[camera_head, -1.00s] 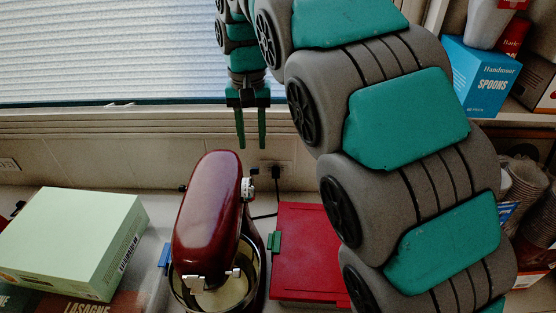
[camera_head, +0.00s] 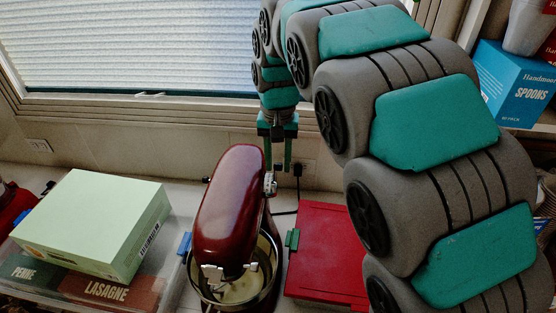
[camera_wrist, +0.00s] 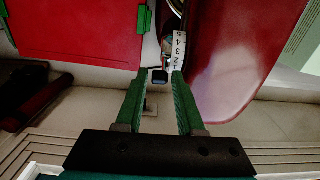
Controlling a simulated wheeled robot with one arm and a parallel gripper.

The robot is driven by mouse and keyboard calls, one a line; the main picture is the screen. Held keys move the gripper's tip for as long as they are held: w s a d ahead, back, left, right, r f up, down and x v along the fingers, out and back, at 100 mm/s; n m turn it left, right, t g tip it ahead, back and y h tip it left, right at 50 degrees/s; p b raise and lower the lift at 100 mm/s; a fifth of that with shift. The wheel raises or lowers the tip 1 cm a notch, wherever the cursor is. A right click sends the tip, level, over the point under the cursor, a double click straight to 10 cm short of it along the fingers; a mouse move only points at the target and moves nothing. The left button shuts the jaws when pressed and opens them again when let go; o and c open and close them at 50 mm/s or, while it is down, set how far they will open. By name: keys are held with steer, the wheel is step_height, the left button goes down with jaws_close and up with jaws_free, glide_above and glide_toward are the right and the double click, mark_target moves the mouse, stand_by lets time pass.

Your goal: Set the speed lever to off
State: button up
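A dark red stand mixer (camera_head: 229,195) stands on the counter with its head over a metal bowl (camera_head: 265,285). In the wrist view, the mixer head (camera_wrist: 235,60) fills the right side. On its side is a white numbered speed scale (camera_wrist: 178,50), and a small black-knobbed lever (camera_wrist: 159,77) shows beside it. My gripper (camera_head: 278,166) points down behind the mixer, close to its right rear side. In the wrist view, my gripper (camera_wrist: 158,82) is open, with the black knob between its green fingertips. Gaps show on both sides of the knob.
A red box (camera_head: 325,250) with a green clip is right of the mixer. A pale green box (camera_head: 95,220) lies on packages at the left. A wall outlet (camera_head: 305,168) with a plugged cord is behind. A blue spoons box (camera_head: 515,85) is on the right shelf.

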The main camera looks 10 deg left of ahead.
jaws_close()
stand_by(0.3)
steer(key=w+g+p, duration=0.1)
steer(key=g+p, duration=0.1)
steer(key=w+f+g+p, duration=0.1)
steer(key=p, duration=0.1)
steer(key=shift+w+a+g, duration=0.1)
steer(key=shift+g, duration=0.3)
stand_by(0.4)
jaws_free()
